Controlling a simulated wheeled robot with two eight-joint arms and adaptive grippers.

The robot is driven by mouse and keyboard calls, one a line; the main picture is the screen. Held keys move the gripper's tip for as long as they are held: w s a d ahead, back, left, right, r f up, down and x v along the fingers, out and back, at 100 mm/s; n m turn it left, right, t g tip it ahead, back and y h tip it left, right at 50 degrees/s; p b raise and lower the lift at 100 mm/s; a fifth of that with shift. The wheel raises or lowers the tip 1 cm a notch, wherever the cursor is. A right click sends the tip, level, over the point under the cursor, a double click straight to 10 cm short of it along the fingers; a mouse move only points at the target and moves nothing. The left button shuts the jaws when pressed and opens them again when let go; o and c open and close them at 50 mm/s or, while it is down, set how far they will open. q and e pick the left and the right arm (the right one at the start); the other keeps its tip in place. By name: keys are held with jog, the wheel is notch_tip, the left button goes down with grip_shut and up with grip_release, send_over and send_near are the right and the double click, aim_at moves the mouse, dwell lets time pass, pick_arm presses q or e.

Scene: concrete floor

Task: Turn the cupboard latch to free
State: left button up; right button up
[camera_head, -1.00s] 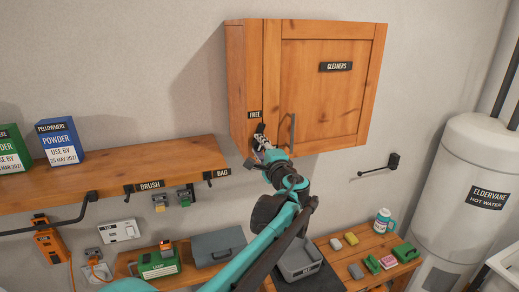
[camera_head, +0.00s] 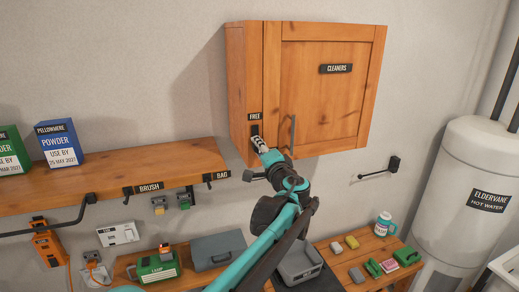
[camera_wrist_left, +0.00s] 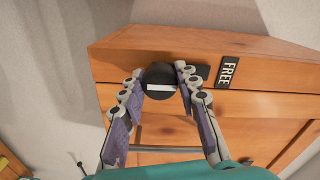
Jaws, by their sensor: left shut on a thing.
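The cupboard latch is a round black knob (camera_wrist_left: 158,78) with a white stripe, on the cupboard's left front post. In the wrist view the stripe lies level, in line with the FREE label (camera_wrist_left: 229,72) at the right. A dark piece runs from the knob side toward that label. In the head view a black upright piece of the latch (camera_head: 255,130) shows just below the FREE label (camera_head: 254,116). My left gripper (camera_head: 261,142) is shut on the knob, one finger on each side; the fingers (camera_wrist_left: 160,84) hide its edges. My right gripper is out of view.
The wooden cupboard (camera_head: 322,100) has its CLEANERS door shut, with a grey bar handle (camera_head: 292,130) right of my gripper. A shelf (camera_head: 110,176) is at the left, a bench (camera_head: 362,258) below. A white water tank (camera_head: 465,190) stands at the right.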

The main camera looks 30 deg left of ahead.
pick_arm(q)
jog(key=o, duration=1.2)
jog(key=shift+c, duration=0.2)
jog(key=v, duration=1.2)
jog(key=shift+f, duration=0.1)
jog(key=s+f+n+g+h+b, duration=0.1)
jog(key=s+f+h+b, duration=0.3)
jog(key=f, duration=0.6)
jog(key=s+f+n+g+b, duration=0.1)
jog(key=s+f+b, duration=0.2)
jog(key=f+b, duration=0.5)
jog(key=s+f+n+g+h+b, duration=0.1)
jog(key=s+f+g+b, duration=0.15)
jog(key=f, duration=0.85)
jog(key=s+d+f+h+b, duration=0.3)
jog(key=d+f+b, duration=0.1)
jog(key=f, duration=0.5)
jog(key=s+d+f+n+h+b, duration=0.1)
jog(key=s+d+f+b, duration=0.3)
jog(key=f, duration=0.5)
jog(key=s+d+f+n+h+b, duration=0.1)
jog(key=s+d+f+h+b, duration=0.3)
jog(key=f, duration=0.6)
jog(key=b, duration=0.2)
jog(key=shift+s+d+h+b, duration=0.2)
jog(key=shift+h+b, duration=0.1)
jog(key=shift+b, duration=0.1)
